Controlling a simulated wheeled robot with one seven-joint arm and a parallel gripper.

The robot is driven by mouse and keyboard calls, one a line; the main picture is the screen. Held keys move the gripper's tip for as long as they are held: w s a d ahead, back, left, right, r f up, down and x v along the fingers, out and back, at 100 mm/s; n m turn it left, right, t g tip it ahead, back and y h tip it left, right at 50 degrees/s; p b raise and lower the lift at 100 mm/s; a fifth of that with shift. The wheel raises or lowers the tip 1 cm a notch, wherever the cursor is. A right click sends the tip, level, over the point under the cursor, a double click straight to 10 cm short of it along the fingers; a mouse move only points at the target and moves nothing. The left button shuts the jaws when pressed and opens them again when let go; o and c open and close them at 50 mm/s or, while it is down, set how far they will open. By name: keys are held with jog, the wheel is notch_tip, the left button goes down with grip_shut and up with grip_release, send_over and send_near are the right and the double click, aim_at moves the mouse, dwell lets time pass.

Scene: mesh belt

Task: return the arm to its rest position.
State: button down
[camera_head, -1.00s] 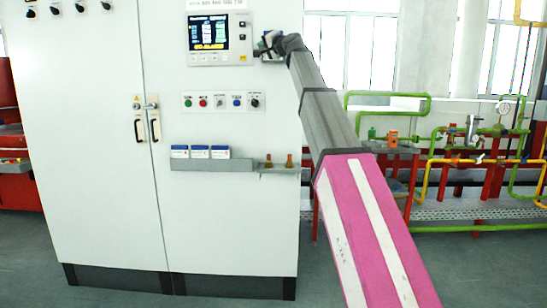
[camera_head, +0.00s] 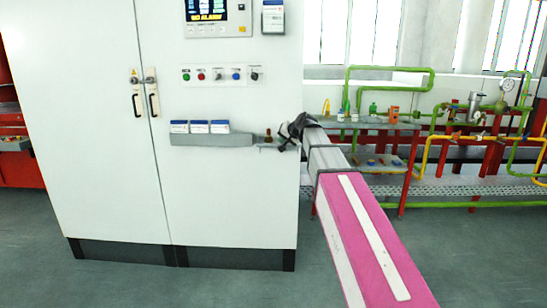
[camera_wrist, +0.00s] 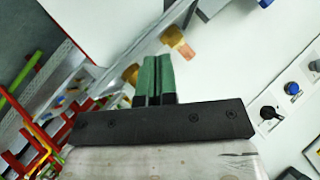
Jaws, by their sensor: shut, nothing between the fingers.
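My arm reaches forward from the lower right in the head view, and my gripper (camera_head: 284,144) is at its far end. It is beside the right end of a small grey shelf (camera_head: 212,139) on the white cabinet. In the wrist view the two green fingers of my gripper (camera_wrist: 152,62) are together with nothing between them. A brass piece (camera_wrist: 180,44) shows just beyond the fingertips, and another brass piece (camera_wrist: 131,73) is partly hidden beside the fingers. I cannot tell whether the fingers touch them.
Three blue-and-white boxes (camera_head: 199,127) stand on the shelf. Another blue-and-white box (camera_head: 273,17) is on the cabinet right of the display panel (camera_head: 218,17). A row of buttons (camera_head: 221,76) is above the shelf. Green pipes (camera_head: 390,70) and a red-framed table stand at right.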

jog(key=s+d+f+g+h, duration=0.2)
jog(key=s+d+f, duration=0.3)
jog(key=s+f, duration=0.6)
jog(key=s+d+f+n+g+h, duration=0.1)
jog(key=s+d+f+g, duration=0.3)
jog(key=s+f, duration=0.6)
jog(key=s+d+f+n+g+h, duration=0.1)
jog(key=s+d+f+g+h, duration=0.2)
jog(key=s+d+f, duration=0.3)
jog(key=s+f, duration=0.2)
jog(key=f, duration=0.5)
jog(key=s+f, duration=0.3)
jog(key=f, duration=0.4)
jog(key=shift+s+h, duration=0.3)
jog(key=shift+f, duration=0.1)
